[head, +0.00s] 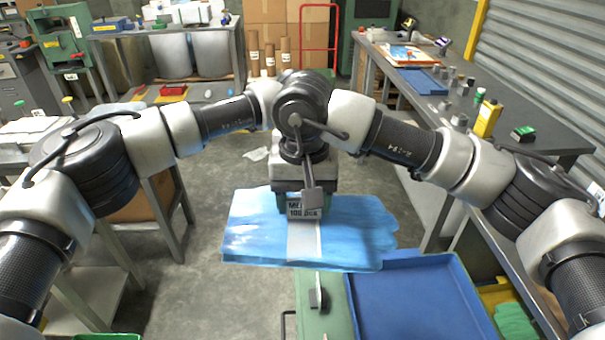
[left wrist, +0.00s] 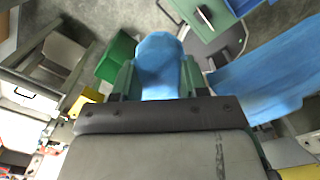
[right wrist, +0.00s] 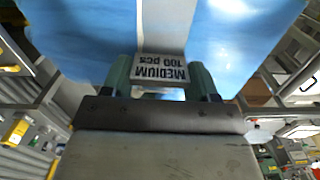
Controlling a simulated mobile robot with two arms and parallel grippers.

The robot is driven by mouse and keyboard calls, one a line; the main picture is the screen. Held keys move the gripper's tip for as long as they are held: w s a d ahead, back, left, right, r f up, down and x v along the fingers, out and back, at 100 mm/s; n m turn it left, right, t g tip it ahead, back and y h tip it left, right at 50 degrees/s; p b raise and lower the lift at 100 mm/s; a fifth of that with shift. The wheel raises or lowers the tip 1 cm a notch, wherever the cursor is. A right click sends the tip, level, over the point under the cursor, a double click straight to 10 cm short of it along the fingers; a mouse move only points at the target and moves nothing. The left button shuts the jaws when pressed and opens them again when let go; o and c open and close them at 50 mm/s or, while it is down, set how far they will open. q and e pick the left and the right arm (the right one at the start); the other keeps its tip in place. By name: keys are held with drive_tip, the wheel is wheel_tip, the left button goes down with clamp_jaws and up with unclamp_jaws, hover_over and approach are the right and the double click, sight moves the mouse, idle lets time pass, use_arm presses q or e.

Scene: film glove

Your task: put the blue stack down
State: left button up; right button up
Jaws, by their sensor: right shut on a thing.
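The blue stack (head: 345,225) is a flat bundle of blue film gloves with a pale band around its middle. The band's label (right wrist: 160,68) reads MEDIUM 100 pcs. My right gripper (right wrist: 160,85) is shut on the stack at this label; in the head view the stack hangs flat below the gripper. The stack also shows at the right of the left wrist view (left wrist: 270,75). My left gripper (left wrist: 158,75) has its fingers apart with a rounded blue thing (left wrist: 158,55) between them; I cannot tell if it grips this. The head view hides it.
An empty-looking blue tray (head: 415,305) lies in front, right of the stack. A green surface with a dark clip-like part (head: 318,297) is beside it. A long bench (head: 550,135) with bottles and small parts runs along the right. Bare floor (head: 190,290) lies left of the stack.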

drive_tip(key=o, duration=1)
drive_tip(key=shift+o, duration=0.2)
